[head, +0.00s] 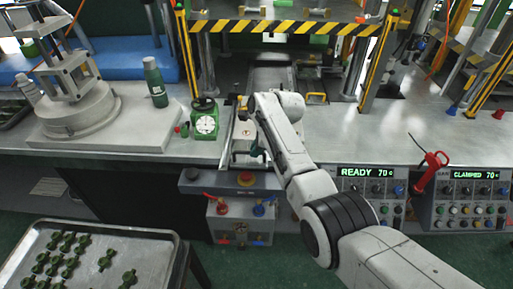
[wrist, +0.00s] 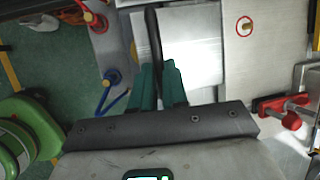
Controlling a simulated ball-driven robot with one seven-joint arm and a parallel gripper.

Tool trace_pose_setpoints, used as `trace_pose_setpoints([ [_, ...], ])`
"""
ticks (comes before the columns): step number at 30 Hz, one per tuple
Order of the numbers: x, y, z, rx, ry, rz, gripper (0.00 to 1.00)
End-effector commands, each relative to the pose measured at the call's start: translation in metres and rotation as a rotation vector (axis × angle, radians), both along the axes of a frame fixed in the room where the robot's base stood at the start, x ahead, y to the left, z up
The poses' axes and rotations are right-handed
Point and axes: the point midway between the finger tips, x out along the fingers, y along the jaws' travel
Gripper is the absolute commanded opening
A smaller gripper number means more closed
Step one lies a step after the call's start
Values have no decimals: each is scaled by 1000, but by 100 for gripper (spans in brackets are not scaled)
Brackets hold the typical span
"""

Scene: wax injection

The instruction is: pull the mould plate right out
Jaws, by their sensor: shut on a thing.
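The mould plate (wrist: 195,42) is a bright, flat silver plate in the wrist view, with a dark bar-like handle (wrist: 152,40) along its left side. My gripper (wrist: 157,72) has green fingers, shut on that handle. In the head view the plate (head: 243,143) shows as a pale metal piece at the front of the press, low over the bench edge. My gripper (head: 257,152) is beside it there, partly hidden by my arm. How much of the plate is still between the rails cannot be told.
The press slideway (head: 270,75) lies behind, under a striped bar (head: 285,27). A green dial timer (head: 206,121) stands to the left. A control box with a red button (head: 245,178) sits below the front edge. A tray of green parts (head: 90,262) is at lower left.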

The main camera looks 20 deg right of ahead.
Motion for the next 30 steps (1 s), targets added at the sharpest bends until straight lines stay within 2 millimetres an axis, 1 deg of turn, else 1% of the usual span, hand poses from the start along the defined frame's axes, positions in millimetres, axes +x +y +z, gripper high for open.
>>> trace_pose_setpoints([
  [14,2,0,2,0,-8,0,0],
  [15,2,0,2,0,-8,0,14],
  [23,1,0,1,0,-5,-1,39],
  [30,1,0,1,0,-4,0,39],
])
